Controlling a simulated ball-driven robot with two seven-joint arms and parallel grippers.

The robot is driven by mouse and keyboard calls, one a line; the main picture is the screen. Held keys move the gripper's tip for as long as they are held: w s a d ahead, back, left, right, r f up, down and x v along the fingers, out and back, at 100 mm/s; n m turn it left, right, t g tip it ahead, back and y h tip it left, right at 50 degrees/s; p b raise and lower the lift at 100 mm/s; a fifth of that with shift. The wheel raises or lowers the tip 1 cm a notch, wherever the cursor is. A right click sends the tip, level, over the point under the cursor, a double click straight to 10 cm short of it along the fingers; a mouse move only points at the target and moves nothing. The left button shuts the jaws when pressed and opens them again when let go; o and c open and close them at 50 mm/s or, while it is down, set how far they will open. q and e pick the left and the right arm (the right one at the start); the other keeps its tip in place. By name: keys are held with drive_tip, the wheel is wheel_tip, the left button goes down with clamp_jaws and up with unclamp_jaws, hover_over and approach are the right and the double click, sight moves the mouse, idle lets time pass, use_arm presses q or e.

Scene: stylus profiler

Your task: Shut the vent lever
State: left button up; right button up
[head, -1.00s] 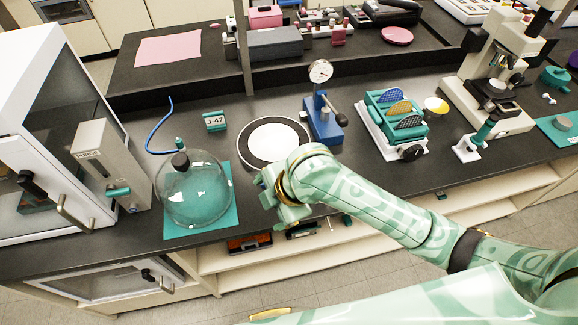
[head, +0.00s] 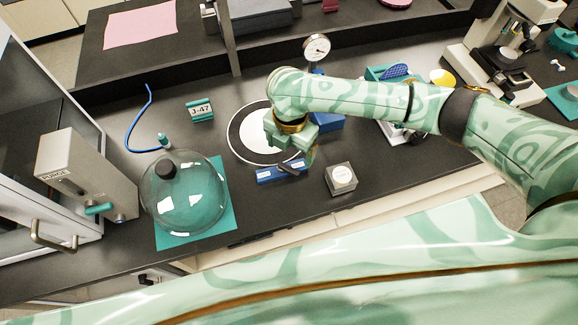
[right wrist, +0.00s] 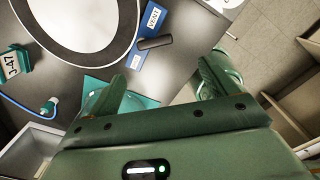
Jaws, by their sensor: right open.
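A blue vent block (head: 266,178) with white labels lies at the front of the black bench, just before the white disc with a black ring. Its dark vent lever (head: 291,169) lies across its middle. In the right wrist view the block (right wrist: 137,48) has a label reading VENT, and the dark lever (right wrist: 154,43) sticks out sideways from it. My right gripper (head: 302,152) is just above the block's right part. In the right wrist view its fingers (right wrist: 165,80) are apart with nothing between them, and the lever lies beyond the tips. My left gripper is out of view.
A glass dome (head: 184,195) on a teal mat stands left of the block. A grey box with a round top (head: 341,179) stands right. A PURGE box (head: 85,180), a J-47 tag (head: 200,110) and a dial gauge (head: 316,47) are around.

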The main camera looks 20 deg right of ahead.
drive_tip(key=b, duration=0.1)
hover_over(289, 169)
drive_tip(key=f, duration=0.5)
drive_tip(key=shift+w+f, duration=0.2)
drive_tip(key=shift+f, duration=0.1)
drive_tip(key=f+b, duration=0.1)
drive_tip(key=f, duration=0.3)
drive_tip(key=shift+s, duration=0.2)
drive_tip(key=shift+s+f, duration=0.1)
drive_tip(key=shift+f, duration=0.25)
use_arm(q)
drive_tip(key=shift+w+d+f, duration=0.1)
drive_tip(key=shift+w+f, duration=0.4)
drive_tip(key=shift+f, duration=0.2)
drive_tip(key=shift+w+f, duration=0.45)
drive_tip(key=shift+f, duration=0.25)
use_arm(e)
drive_tip(key=shift+f, duration=0.2)
drive_tip(key=c, duration=1)
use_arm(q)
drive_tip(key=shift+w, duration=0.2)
